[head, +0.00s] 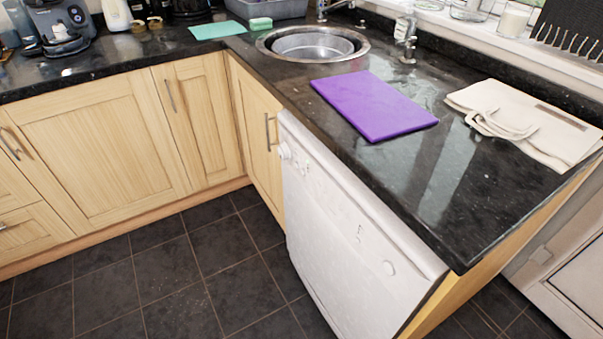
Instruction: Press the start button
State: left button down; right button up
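A white dishwasher (335,230) stands under the black granite counter, its front facing the open floor. Its door looks closed. A round white knob (284,151) is at the left end of its upper front. Small marks or buttons (302,165) are just right of the knob, too small to read. A round white button-like disc (389,268) is toward the right end, with a small dark marking (359,234) to its left. I cannot tell from labels which control is the start button. Neither of my grippers is in view.
A purple board (373,104) and a cream cloth bag (525,122) lie on the counter (440,190) above the dishwasher. A round metal sink (312,46) is behind. Wooden cupboards (95,150) run left. The dark tiled floor (190,275) before the dishwasher is clear.

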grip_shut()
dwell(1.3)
